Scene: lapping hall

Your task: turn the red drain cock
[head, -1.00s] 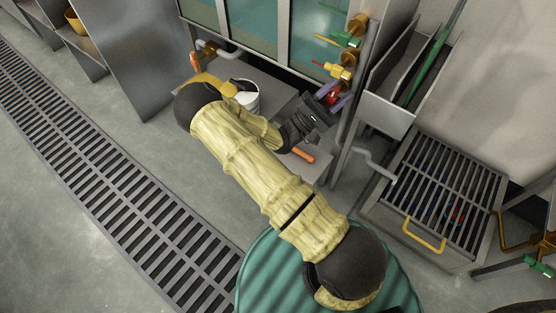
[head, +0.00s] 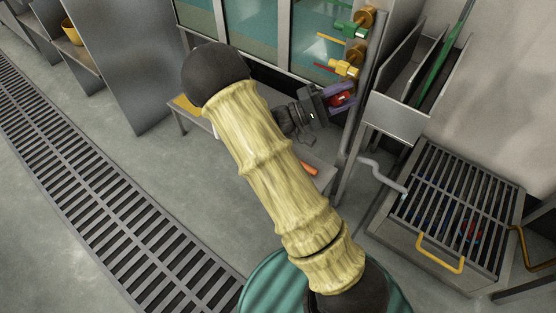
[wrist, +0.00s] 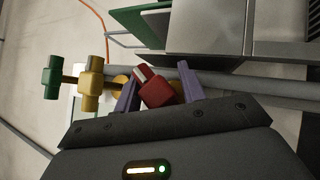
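The red drain cock (head: 342,97) is on the pipework below the tank, at the right end of the low bench. It also shows in the wrist view (wrist: 156,90), tilted, with a pale patch at its upper end. My gripper (head: 341,98) reaches it from the left. Its two purple fingers stand apart on either side of the red cock, as the wrist view (wrist: 158,88) shows. The fingers are spread, with a narrow gap on the right side of the cock; contact on the left side is unclear.
A yellow cock (head: 346,68) and a green cock (head: 349,30) are mounted above the red one. A grey vertical pipe (head: 364,85) runs just right of my fingers. A metal chute (head: 396,115) and a grated box (head: 450,210) stand at the right.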

